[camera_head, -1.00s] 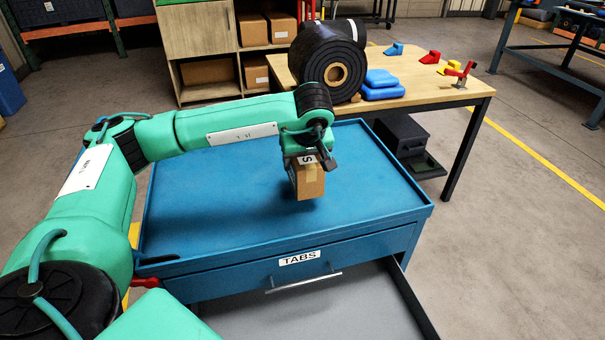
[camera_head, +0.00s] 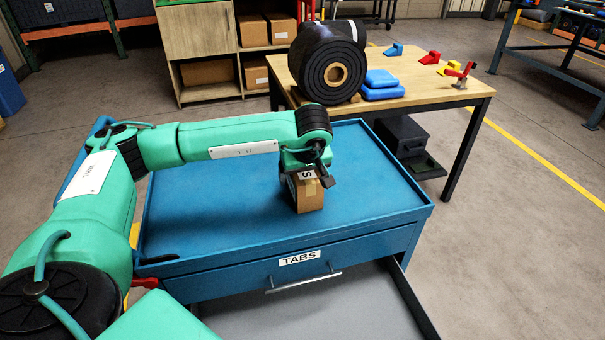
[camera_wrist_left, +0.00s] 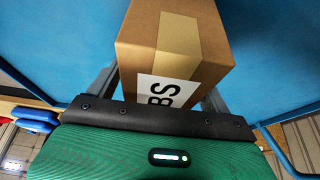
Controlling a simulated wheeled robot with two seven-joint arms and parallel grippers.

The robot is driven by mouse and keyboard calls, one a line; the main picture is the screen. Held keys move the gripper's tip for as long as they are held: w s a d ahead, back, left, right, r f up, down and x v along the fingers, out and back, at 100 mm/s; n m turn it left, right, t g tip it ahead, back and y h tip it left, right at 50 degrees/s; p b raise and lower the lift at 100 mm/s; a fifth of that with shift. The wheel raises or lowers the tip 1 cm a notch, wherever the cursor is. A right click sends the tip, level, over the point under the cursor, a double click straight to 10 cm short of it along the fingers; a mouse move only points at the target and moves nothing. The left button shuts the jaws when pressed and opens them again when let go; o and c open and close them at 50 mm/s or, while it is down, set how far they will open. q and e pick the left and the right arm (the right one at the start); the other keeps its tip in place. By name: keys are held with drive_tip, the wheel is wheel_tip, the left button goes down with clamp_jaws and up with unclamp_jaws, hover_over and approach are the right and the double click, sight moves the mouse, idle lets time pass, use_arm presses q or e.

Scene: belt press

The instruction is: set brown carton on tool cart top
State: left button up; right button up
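The brown carton (camera_head: 309,197) has a tan tape strip and a white label. It is upright at the cart top, right of its middle; whether its base touches the surface is hard to tell. The tool cart top (camera_head: 220,210) is a blue tray with a low rim. My left gripper (camera_head: 304,178) is above the carton, with its fingers down on either side. The left wrist view shows the carton (camera_wrist_left: 180,45) between the fingers, which look closed against its sides. The carton's underside is hidden. My right gripper is not in view.
A wooden table (camera_head: 425,85) behind the cart holds a black roll (camera_head: 325,65), blue pads (camera_head: 382,85) and small coloured parts. The cart top around the carton is clear.

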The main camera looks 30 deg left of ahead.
use_arm(q)
drive_tip(key=shift+r, duration=0.15)
drive_tip(key=v, duration=1.1)
drive_tip(key=shift+r+p, duration=0.2)
drive_tip(key=shift+p, duration=0.1)
drive_tip(key=shift+d+r, duration=0.1)
drive_tip(key=shift+r, duration=0.2)
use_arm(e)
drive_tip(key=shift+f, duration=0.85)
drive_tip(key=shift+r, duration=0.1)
